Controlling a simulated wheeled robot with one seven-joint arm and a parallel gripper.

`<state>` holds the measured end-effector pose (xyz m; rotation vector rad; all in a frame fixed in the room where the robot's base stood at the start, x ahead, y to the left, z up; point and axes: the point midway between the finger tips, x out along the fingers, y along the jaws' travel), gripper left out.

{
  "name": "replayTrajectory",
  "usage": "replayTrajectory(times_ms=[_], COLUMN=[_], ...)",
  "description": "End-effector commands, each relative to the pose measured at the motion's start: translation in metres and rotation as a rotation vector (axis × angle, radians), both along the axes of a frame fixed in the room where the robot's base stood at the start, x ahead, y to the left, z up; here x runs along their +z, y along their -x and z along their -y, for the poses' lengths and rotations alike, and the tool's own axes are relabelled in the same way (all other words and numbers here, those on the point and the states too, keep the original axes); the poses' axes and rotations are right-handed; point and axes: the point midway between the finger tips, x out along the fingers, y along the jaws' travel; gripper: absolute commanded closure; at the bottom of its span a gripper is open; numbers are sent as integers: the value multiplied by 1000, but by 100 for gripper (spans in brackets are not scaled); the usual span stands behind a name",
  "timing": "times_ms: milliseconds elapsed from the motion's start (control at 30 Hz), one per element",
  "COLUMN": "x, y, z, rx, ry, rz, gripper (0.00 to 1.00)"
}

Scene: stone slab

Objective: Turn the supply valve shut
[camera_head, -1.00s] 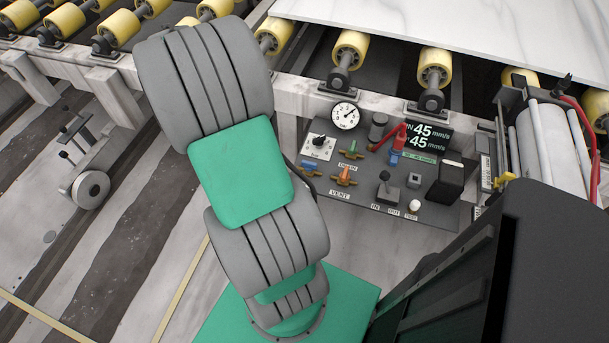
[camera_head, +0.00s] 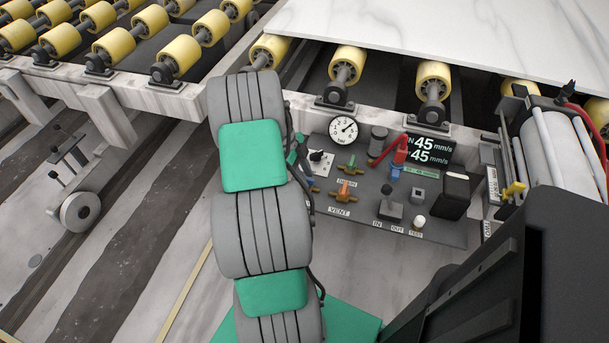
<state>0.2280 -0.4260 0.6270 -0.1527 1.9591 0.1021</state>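The control panel (camera_head: 455,232) carries several small valves. One has a green handle (camera_head: 351,165), and one has an orange handle (camera_head: 345,190) above a VENT label (camera_head: 339,212). A blue handle (camera_head: 311,185) shows only in part beside my arm. I cannot read a supply label, so I cannot tell which of these is the supply valve. My gripper (camera_head: 299,153) is at the panel's left edge, close to the blue handle and the white dial plate. It is mostly hidden behind my arm, and its fingers cannot be made out.
A round gauge (camera_head: 343,130) and a display (camera_head: 430,150) reading 45 mm/s stand at the panel's back. Yellow rollers (camera_head: 346,65) and a marble slab (camera_head: 450,35) lie behind.

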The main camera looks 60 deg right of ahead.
Motion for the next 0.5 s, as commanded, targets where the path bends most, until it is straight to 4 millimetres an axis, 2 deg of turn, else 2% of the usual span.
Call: replayTrajectory(times_ms=[67,433,500], x=[0,1,1], y=[0,0,0], z=[0,0,0], rx=[0,1,1], ry=[0,0,0], rz=[0,0,0], gripper=[68,98,100])
